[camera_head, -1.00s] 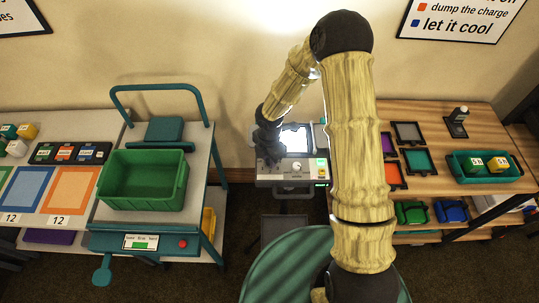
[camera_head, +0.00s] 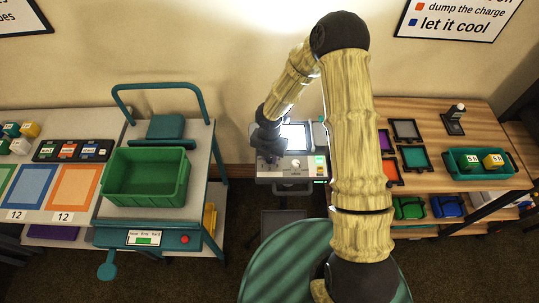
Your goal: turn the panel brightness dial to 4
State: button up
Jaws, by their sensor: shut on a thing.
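A grey panel unit (camera_head: 278,174) with a bright lit screen (camera_head: 295,136) stands in the gap between the two tables. Its front strip carries a pale round knob (camera_head: 296,162) in the middle and a small green-lit part (camera_head: 320,165) at the right. My gripper (camera_head: 269,158) points down at the left end of this strip, left of the pale knob. It is shut on a small part there, which fits the brightness dial. The dial, its marks and the fingertips are hidden or too dark and small to read.
A trolley at the left holds a green bin (camera_head: 145,178) under a teal handle (camera_head: 160,88). A wooden table (camera_head: 440,135) at the right bears small trays and a teal tray (camera_head: 482,174) with two blocks.

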aim_at(270, 158)
jog(key=o, duration=1)
notch_tip(270, 158, up, 17)
jog(key=b, duration=0.1)
jog(key=shift+r+b, duration=0.2)
jog(key=shift+b, duration=0.15)
